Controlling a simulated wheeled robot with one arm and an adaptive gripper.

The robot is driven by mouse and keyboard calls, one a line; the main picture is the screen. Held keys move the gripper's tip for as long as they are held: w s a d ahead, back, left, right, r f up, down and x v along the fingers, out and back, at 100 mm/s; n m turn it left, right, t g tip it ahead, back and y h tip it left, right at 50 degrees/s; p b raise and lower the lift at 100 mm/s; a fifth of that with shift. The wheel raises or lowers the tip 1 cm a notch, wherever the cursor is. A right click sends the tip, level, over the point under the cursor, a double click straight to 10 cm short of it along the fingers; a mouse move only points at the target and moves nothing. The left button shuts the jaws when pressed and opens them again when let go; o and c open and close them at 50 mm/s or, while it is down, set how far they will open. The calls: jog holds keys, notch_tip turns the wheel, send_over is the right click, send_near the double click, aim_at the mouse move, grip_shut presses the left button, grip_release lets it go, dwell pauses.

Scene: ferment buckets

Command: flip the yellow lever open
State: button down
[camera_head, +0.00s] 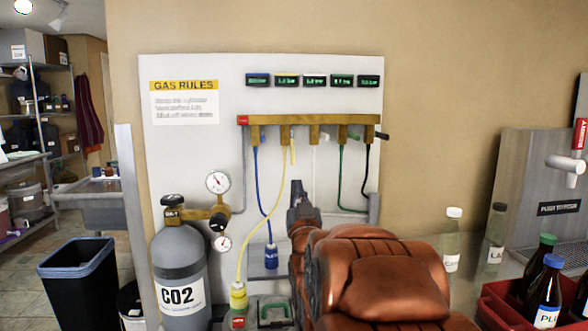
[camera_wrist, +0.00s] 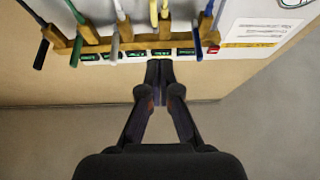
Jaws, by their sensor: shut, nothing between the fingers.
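The yellow lever (camera_wrist: 164,28) sticks out from the brass manifold (camera_wrist: 140,41) in the wrist view, beside a yellow hose. It is just beyond my fingertips there, with a visible gap. My gripper (camera_wrist: 160,64) is shut, its two fingers together and empty. In the head view my gripper (camera_head: 297,187) points up, below the manifold (camera_head: 272,120). The yellow lever is hard to make out in the head view, where the yellow hose (camera_head: 292,150) hangs from the manifold.
In the wrist view a blue lever (camera_wrist: 206,25) is on the right; white (camera_wrist: 114,48), green (camera_wrist: 76,50) and black (camera_wrist: 40,54) levers are on the left. A CO2 cylinder (camera_head: 180,265) with gauges stands left of my arm. Bottles and a red crate (camera_head: 500,310) stand right.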

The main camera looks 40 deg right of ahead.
aim_at(293, 153)
jog(key=shift+h, duration=0.3)
jog(key=shift+d+f+p+x, duration=0.2)
jog(key=shift+f+p+x, duration=0.1)
jog(key=shift+p+x, duration=1.85)
jog(key=shift+d+f+p+x, duration=0.2)
jog(key=shift+f+p+x, duration=0.05)
jog(key=shift+p+x, duration=1.9)
jog(key=shift+d+f+p+x, duration=0.2)
jog(key=shift+f+p+x, duration=0.1)
jog(key=shift+p+x, duration=1.85)
jog(key=shift+w, duration=0.1)
jog(key=shift+f+b, duration=0.15)
jog(key=shift+b, duration=0.2)
